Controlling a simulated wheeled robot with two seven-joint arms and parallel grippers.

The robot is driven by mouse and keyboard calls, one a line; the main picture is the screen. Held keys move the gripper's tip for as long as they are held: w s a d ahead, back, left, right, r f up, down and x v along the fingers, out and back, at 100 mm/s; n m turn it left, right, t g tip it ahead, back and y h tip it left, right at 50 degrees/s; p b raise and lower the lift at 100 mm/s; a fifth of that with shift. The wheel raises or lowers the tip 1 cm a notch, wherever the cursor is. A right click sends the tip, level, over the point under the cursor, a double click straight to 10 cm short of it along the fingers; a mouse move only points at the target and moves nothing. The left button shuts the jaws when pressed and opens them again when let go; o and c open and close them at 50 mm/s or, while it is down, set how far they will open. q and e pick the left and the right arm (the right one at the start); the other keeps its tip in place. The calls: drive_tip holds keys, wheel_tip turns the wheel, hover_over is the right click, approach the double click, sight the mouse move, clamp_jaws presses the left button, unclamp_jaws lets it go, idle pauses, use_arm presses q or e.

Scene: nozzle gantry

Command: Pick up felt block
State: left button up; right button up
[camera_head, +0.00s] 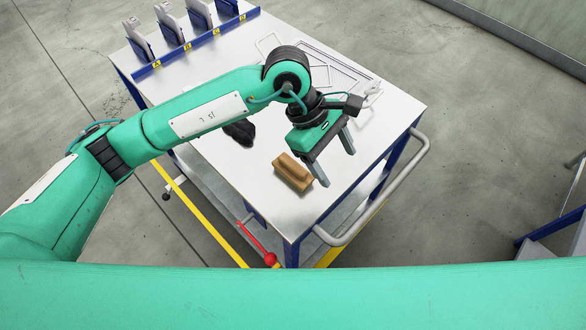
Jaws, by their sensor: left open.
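The felt block (292,173) looks like a brown block with a raised, lighter wooden-looking grip on top. It lies on the white table top near the front edge. My left gripper (335,169) is open, its two grey fingers pointing down. In the picture it is just to the right of the block, with one finger close to the block's right end. Nothing shows between the fingers. Whether a finger touches the block cannot be told. My right gripper is not in view.
The white table (350,190) has a grey rail handle (385,200) on its right side. A black object (240,132) lies partly behind my left arm. A blue rack (195,45) with several grey-white items stands at the back left. A thin frame (335,72) lies at the back right.

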sight(293, 164)
use_arm(q)
drive_tip(key=w+a+t+y, duration=0.3)
drive_tip(key=w+a+y, duration=0.2)
drive_tip(key=w+a, duration=0.25)
drive_tip(key=shift+m+y, duration=0.3)
drive_tip(key=f, duration=0.3)
drive_tip(key=f+p, duration=0.1)
drive_tip(key=f, duration=0.4)
drive_tip(key=shift+s+a+f+p, duration=0.25)
drive_tip(key=shift+a+f+p, duration=0.05)
drive_tip(key=shift+f, duration=0.25)
drive_tip(key=shift+d+f+p, duration=0.1)
drive_tip(key=shift+f+p, duration=0.3)
drive_tip(key=shift+f, duration=0.2)
wheel_tip(293, 164, down, 3)
drive_tip(key=shift+d+f+p, duration=0.1)
drive_tip(key=shift+f+p, duration=0.1)
drive_tip(key=shift+p, duration=0.45)
drive_tip(key=shift+w+f, duration=0.1)
drive_tip(key=shift+f, duration=0.3)
drive_tip(key=c, duration=1.1)
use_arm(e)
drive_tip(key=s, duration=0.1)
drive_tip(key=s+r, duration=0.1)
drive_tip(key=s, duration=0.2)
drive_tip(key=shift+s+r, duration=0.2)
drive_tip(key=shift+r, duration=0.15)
